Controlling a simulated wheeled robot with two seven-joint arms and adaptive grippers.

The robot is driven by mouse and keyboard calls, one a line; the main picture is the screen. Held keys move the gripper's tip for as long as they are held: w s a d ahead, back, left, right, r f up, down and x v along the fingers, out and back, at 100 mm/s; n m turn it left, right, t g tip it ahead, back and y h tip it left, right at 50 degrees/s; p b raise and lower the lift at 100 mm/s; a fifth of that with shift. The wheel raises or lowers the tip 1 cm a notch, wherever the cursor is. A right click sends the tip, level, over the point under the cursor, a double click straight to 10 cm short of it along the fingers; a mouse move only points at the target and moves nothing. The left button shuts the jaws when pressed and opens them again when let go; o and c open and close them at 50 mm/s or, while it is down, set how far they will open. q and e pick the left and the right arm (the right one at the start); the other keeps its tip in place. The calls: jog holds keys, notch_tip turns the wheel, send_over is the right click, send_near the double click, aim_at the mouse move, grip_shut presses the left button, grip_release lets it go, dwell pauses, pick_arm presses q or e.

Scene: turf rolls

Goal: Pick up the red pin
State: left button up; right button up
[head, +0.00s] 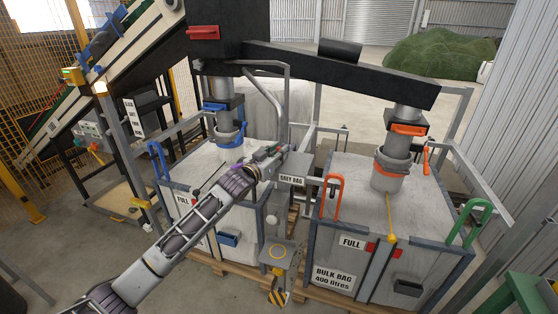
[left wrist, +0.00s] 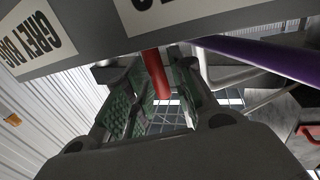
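The red pin (left wrist: 153,72) shows in the left wrist view as a short red rod below the edge of a grey bar (left wrist: 85,55). In the head view my left gripper (head: 277,150) is at the grey post by the GREY BAG sign (head: 292,180). My right gripper is not in view.
Two framed bulk bags stand under filling spouts, the right one with a BULK BAG sign (head: 333,278). Orange (head: 333,190), blue (head: 157,160) and green (head: 478,220) handles stick up from the frames.

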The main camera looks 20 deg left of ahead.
pick_arm(q)
jog(key=shift+w, duration=0.2)
dwell(0.4)
grip_shut()
jog(key=shift+r, duration=5.05)
